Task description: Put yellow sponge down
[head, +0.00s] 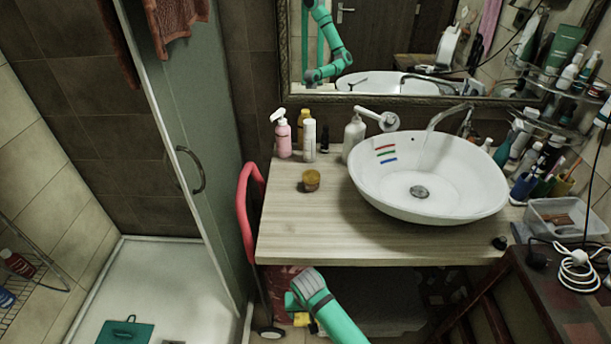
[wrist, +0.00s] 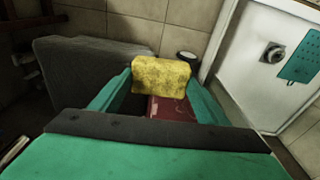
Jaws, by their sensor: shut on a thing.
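The yellow sponge (wrist: 162,76) is clamped between the two green fingers of my gripper (wrist: 160,84) in the wrist view. A dark red surface (wrist: 172,107) shows beneath it; I cannot tell whether they touch. In the head view my gripper (head: 293,303) is low, in front of the left part of the wooden counter and below its front edge. A bit of yellow, likely the sponge (head: 302,320), shows beside it, mostly hidden by my arm.
The counter (head: 300,225) carries a white vessel basin (head: 428,178) with coloured marks, several bottles and an amber jar (head: 311,180). Its front left is clear. A red-framed item (head: 246,210) stands at its left end. The shower tray (head: 150,285) is at left, a dark stool (head: 540,300) at right.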

